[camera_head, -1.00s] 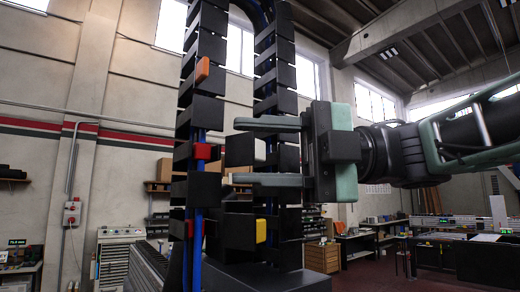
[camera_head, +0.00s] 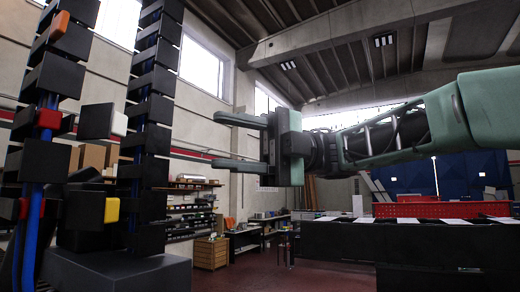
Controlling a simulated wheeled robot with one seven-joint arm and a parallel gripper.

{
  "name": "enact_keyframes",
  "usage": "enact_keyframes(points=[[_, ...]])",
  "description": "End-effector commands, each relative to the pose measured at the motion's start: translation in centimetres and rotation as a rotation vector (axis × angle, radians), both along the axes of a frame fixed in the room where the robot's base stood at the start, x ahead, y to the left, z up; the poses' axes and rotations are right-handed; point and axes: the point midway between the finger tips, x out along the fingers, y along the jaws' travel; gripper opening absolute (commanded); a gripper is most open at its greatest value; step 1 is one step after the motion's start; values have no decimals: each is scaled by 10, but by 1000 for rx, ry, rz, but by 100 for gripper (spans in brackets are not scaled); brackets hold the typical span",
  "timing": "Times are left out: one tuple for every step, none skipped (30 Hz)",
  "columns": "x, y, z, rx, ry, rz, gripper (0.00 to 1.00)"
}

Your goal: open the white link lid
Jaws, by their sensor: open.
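The white link lid (camera_head: 119,123) shows as a white end on a black block between two upright cable chains. The block juts out towards the right chain (camera_head: 152,120); I cannot tell for sure whether the lid is open. My gripper (camera_head: 217,141) is to the right of the lid, at about its height and clear of both chains. Its two green-grey fingers point left, apart, with nothing between them.
The left chain (camera_head: 50,75) carries an orange lid (camera_head: 59,25), a red lid (camera_head: 47,119) and a yellow lid (camera_head: 111,210). Blue cables run inside the chains, which rise from a dark base (camera_head: 120,270). A long dark bench (camera_head: 400,240) stands at right.

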Motion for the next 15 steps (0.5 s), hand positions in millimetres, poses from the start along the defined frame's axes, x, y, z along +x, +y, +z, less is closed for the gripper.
enact_keyframes(points=[[7,-8,-1,-1,1,-4,44],[10,-12,-1,-1,1,-3,44],[14,-16,-1,-1,1,-3,44],[16,-20,0,-1,1,-3,44],[18,-23,0,0,0,-2,44],[20,-26,0,0,0,-1,44],[22,-27,0,0,0,-1,44],[23,-29,0,0,0,-1,44],[24,-31,0,-1,1,0,44],[24,-32,0,-1,1,0,44],[25,-32,0,-1,1,0,44],[25,-33,0,-1,1,0,44],[25,-33,0,-1,1,1,44],[25,-33,0,-1,1,1,44],[25,-33,0,-1,1,1,44]])
